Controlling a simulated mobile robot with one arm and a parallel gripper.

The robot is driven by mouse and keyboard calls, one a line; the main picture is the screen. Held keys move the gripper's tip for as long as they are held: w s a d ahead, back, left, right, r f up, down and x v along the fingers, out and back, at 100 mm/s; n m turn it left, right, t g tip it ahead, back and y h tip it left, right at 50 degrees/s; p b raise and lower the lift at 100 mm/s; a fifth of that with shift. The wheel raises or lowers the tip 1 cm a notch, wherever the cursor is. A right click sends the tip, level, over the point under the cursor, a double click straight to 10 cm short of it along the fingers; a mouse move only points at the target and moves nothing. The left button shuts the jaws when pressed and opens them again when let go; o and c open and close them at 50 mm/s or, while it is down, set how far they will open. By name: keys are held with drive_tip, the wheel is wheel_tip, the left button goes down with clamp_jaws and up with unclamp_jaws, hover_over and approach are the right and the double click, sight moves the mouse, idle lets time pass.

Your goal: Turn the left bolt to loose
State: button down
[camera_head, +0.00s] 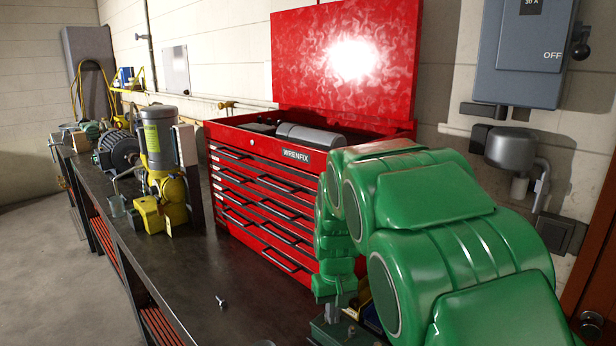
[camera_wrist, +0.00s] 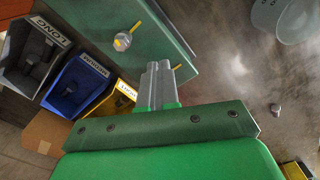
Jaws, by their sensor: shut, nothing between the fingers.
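I cannot tell whether the fingertips touch anything.
Bins labelled LONG (camera_wrist: 32,58) and MEDIUM (camera_wrist: 78,82) and a yellow bin (camera_wrist: 122,96) lie left of the plate. A loose bolt (camera_head: 220,301) lies on the dark bench. A red tool chest (camera_head: 265,190) stands behind; a clear container (camera_wrist: 285,20) is at upper right.

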drive_tip(key=shift+a, duration=0.3)
idle(0.5)
drive_tip(key=shift+s+r, duration=0.1)
drive_tip(key=shift+s, duration=0.05)
drive_tip(key=shift+s+d, duration=0.1)
drive_tip(key=shift+s, duration=0.15)
wheel_tip(320, 180, up, 6)
drive_tip(key=shift+f, duration=0.1)
idle(0.7)
drive_tip(key=s+d+m, duration=0.1)
drive_tip(key=s+d, duration=0.2)
drive_tip(key=s, duration=0.8)
drive_tip(key=s+d+r+m+g, duration=0.1)
drive_tip(key=s+d, duration=0.2)
drive_tip(key=s, duration=0.9)
drive_tip(key=s+d+r+m, duration=0.1)
drive_tip(key=s+d, duration=0.2)
drive_tip(key=s, duration=0.9)
drive_tip(key=shift+d+r+g, duration=0.2)
drive_tip(key=shift+d+g, duration=0.05)
drive_tip(key=shift+g, duration=0.15)
